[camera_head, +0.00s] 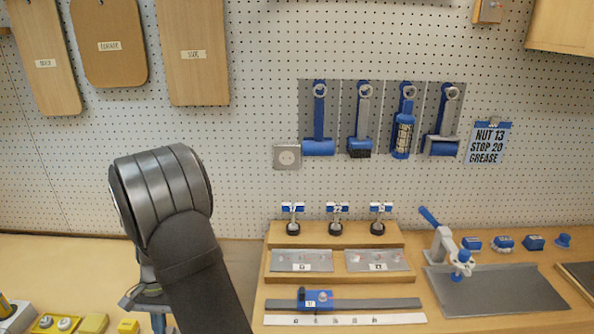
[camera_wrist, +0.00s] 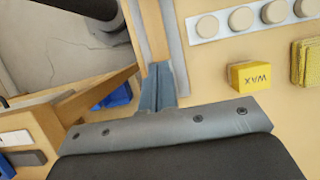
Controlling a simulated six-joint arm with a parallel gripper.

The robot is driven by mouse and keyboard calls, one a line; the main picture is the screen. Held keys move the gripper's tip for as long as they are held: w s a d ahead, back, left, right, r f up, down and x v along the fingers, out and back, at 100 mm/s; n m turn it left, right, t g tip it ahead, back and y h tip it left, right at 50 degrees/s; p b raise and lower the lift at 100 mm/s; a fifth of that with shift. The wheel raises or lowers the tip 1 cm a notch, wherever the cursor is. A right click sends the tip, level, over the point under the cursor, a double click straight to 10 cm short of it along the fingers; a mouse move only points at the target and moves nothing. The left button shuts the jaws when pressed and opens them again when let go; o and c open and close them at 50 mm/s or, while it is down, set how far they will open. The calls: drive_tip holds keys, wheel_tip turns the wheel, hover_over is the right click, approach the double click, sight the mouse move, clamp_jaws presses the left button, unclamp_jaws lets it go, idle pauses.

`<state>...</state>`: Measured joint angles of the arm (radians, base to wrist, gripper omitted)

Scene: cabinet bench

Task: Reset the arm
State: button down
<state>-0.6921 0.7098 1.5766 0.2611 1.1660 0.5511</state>
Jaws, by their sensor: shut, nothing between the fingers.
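My gripper (camera_wrist: 158,85) is shut and empty in the wrist view, its two fingers together pointing up the picture. In the head view only part of my gripper's body shows at the lower left, beyond my dark arm link; its fingertips are hard to make out there. The gripper is over the left part of the wooden bench (camera_head: 60,262). A yellow block marked WAX (camera_wrist: 250,76) lies to the right of the fingers in the wrist view, apart from them.
Right of my arm stands a wooden stepped rack (camera_head: 335,240) with several small blue-topped pieces. A grey plate (camera_head: 500,292) with a lever press is at the right. Blue tools (camera_head: 320,120) hang on the pegboard. A white strip with round pieces (camera_wrist: 205,27) lies near the fingers.

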drive_tip(key=w, duration=1)
drive_tip(key=shift+r, duration=0.35)
wheel_tip(320, 180, up, 10)
drive_tip(key=w+n, duration=0.1)
drive_tip(key=n, duration=0.1)
drive_tip(key=shift+w+a+n+t, duration=0.15)
drive_tip(key=shift+w+n+t, duration=0.15)
drive_tip(key=shift+t, duration=0.1)
